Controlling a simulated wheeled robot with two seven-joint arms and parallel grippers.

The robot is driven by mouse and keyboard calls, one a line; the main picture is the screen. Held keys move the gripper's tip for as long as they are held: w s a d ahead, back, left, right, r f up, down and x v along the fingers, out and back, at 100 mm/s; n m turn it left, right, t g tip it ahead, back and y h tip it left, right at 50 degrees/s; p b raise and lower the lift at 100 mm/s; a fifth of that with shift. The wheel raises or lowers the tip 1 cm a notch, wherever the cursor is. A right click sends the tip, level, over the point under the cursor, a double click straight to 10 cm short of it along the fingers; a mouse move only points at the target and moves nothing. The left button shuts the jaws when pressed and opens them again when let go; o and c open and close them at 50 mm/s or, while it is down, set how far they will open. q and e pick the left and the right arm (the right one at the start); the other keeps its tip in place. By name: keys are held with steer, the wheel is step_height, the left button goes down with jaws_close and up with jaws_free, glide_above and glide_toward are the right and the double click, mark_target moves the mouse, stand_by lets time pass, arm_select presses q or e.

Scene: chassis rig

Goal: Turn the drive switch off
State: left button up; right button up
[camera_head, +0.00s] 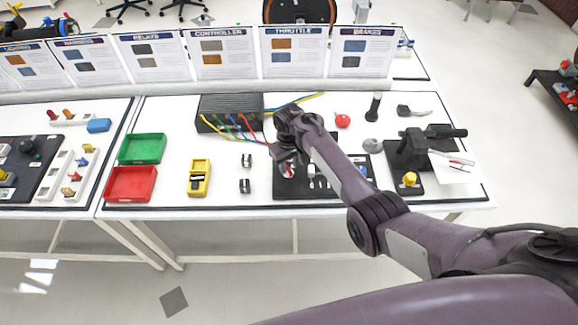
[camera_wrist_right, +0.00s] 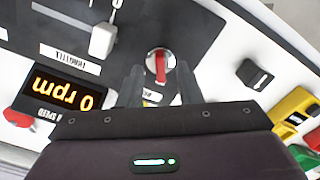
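The drive switch, seen best in the right wrist view, is a red lever (camera_wrist_right: 160,68) on a round silver plate. It is on a dark panel (camera_wrist_right: 190,30), with a small white label below it that I cannot read. My right gripper (camera_wrist_right: 159,88) is open, with one dark finger on each side of the lever's line; I cannot tell whether either touches it. In the head view my right gripper (camera_head: 284,156) is over the left part of the panel (camera_head: 290,191), partly hiding the switch. My left gripper is not in view.
A display (camera_wrist_right: 63,93) on the panel reads 0 rpm, with a white throttle-like lever (camera_wrist_right: 103,38) near it. A black box with wires (camera_head: 228,106) stands behind.

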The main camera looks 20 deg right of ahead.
mark_target(289, 170)
step_height(289, 170, up, 6)
steer(key=shift+f, duration=0.15)
stand_by(0.5)
